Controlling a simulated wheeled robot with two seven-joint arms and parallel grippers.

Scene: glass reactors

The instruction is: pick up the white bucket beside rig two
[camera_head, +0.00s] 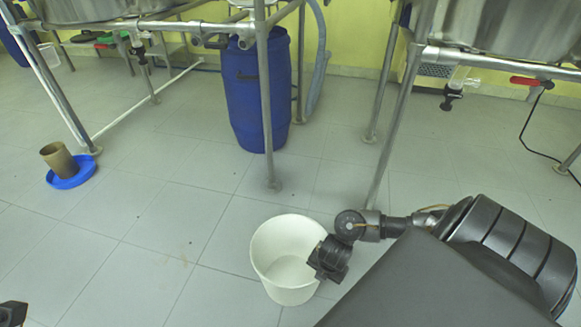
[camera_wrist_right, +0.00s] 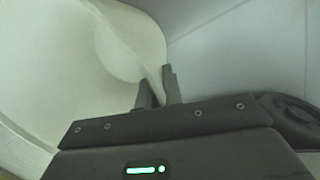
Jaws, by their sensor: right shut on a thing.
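The white bucket (camera_head: 283,250) is upright and empty in the lower middle of the head view. I cannot tell whether its base touches the floor. My right gripper (camera_head: 322,258) is at the bucket's right side. In the right wrist view, the two fingers of my right gripper (camera_wrist_right: 158,88) are shut on the rim of the white bucket (camera_wrist_right: 110,55), one finger on each side of the wall. At the lower left edge of the head view, a small dark part of my left arm shows, but its fingers are out of view.
A blue barrel (camera_head: 257,92) stands behind the bucket among metal frame legs. A blue dish (camera_head: 71,172) with a brown beaker (camera_head: 60,160) is on the floor at left. A red-handled valve (camera_head: 526,81) is at right. The tiled floor (camera_head: 150,230) left of the bucket is clear.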

